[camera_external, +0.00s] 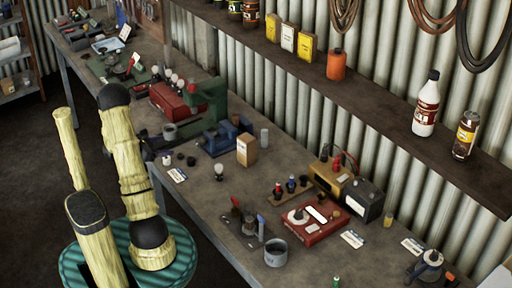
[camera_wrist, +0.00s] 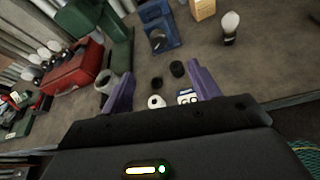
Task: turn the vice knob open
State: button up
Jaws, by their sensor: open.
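The blue vice (camera_external: 220,138) stands on the workbench near its middle. It also shows at the top of the wrist view (camera_wrist: 158,32), with a dark round opening or knob on its near face; I cannot tell which. My gripper (camera_wrist: 160,69) is open, its two purple fingers spread above the bench, short of the vice and with nothing between the tips in its grasp. Two small black caps (camera_wrist: 177,69) and a white ring (camera_wrist: 156,101) lie on the bench below, between the fingers in view.
A red box (camera_external: 176,103) and a green machine (camera_external: 208,105) stand left of the vice. A cardboard box (camera_external: 247,150) stands right of it. A small bulb-like item (camera_wrist: 229,26) is at the wrist view's upper right. A shelf (camera_external: 380,125) runs above the bench.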

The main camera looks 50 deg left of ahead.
aim_at(198, 142)
jog(key=shift+a, duration=0.15)
jog(key=shift+w, duration=0.1)
jog(key=p+x, duration=0.3)
jog(key=x, duration=1.4)
jog(key=shift+w+f+p, duration=0.1)
jog(key=shift+p, duration=0.3)
jog(key=c, duration=1)
